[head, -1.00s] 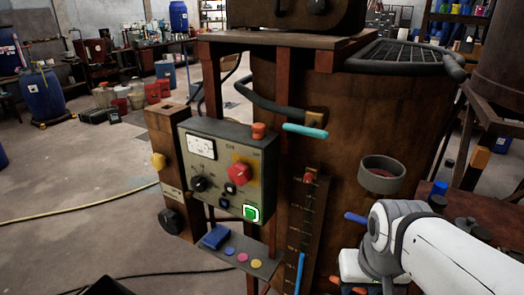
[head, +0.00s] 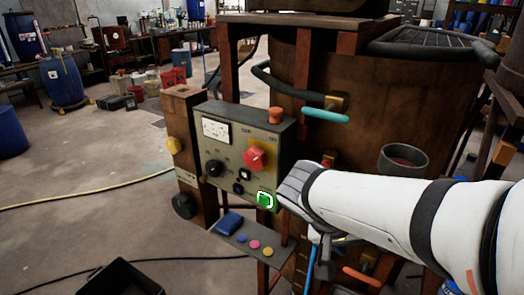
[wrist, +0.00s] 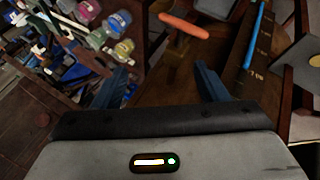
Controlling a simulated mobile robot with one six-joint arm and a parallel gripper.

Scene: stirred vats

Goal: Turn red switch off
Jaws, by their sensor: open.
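The red switch (head: 255,158) is a rotary knob on a yellow plate, on the front of a grey control box (head: 225,110). I cannot tell its setting from the small lettering. My arm reaches in from the right, and its wrist end is right of the box's lower right corner, below the switch and apart from it. My gripper (wrist: 165,78) shows in the wrist view with its two dark blue fingers spread and nothing between them. Its fingers are mostly hidden in the head view. The switch is not visible in the wrist view.
A lit green button (head: 265,200), a black knob (head: 213,169) and an orange-red mushroom button (head: 275,115) are on the box. A small shelf (head: 262,258) is below. A turquoise-gripped handle (head: 325,115) juts from the brown vat (head: 375,100). An orange handle (wrist: 184,25) shows in the wrist view.

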